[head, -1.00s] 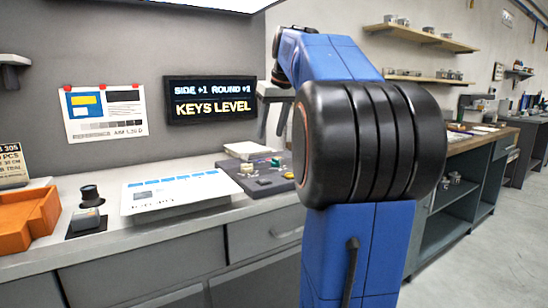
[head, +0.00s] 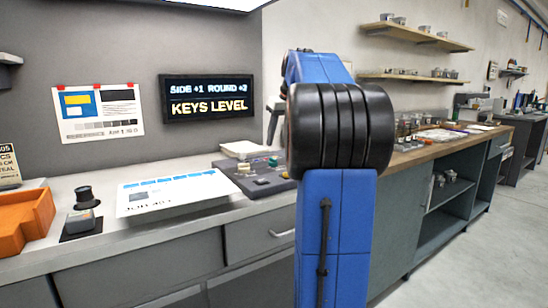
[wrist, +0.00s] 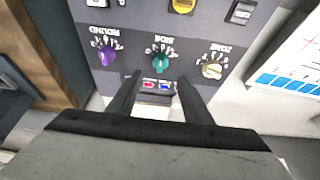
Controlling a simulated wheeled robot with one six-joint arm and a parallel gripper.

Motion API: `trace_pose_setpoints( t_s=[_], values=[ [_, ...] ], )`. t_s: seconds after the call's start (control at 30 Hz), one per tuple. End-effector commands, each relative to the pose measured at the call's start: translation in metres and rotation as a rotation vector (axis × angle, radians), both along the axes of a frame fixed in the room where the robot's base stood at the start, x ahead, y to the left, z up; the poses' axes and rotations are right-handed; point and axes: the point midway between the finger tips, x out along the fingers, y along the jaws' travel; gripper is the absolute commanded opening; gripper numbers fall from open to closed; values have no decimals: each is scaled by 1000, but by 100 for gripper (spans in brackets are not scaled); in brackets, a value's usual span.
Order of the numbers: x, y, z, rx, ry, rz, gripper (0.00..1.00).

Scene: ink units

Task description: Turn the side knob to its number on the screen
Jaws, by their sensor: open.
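The side knob (wrist: 160,62) is green and sits in the middle of a row on the dark control panel (wrist: 135,20), which appears upside down in the wrist view. Its pointer direction is too small to read surely. My gripper (wrist: 158,92) is open and empty, its fingers apart just on the near side of the green knob and not around it. In the head view my arm hides the gripper; part of the panel (head: 240,181) shows on the counter. The screen (head: 208,98) reads "SIDE +1 ROUND +2" above "KEYS LEVEL".
A purple round knob (wrist: 106,55) and a cream zone knob (wrist: 212,70) flank the green one. Red and blue buttons (wrist: 149,85) lie between my fingers. A printed sheet (head: 178,190), an orange tray (head: 24,222) and a small dark stand (head: 82,215) are left on the counter.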

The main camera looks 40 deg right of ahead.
Motion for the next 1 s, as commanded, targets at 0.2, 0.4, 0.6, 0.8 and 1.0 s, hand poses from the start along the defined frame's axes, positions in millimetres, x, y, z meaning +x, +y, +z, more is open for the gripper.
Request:
trace_pose_setpoints(
  t_s=[0.2, 0.4, 0.6, 0.8, 1.0],
  values=[
    [14, -3, -36, 1, 2, 0, 45],
    [25, -5, -63, 1, 1, 0, 45],
    [31, -6, -77, 0, 1, 0, 45],
    [32, -7, -79, 0, 0, 0, 45],
    [32, -7, -79, 0, 0, 0, 31]
  ],
)
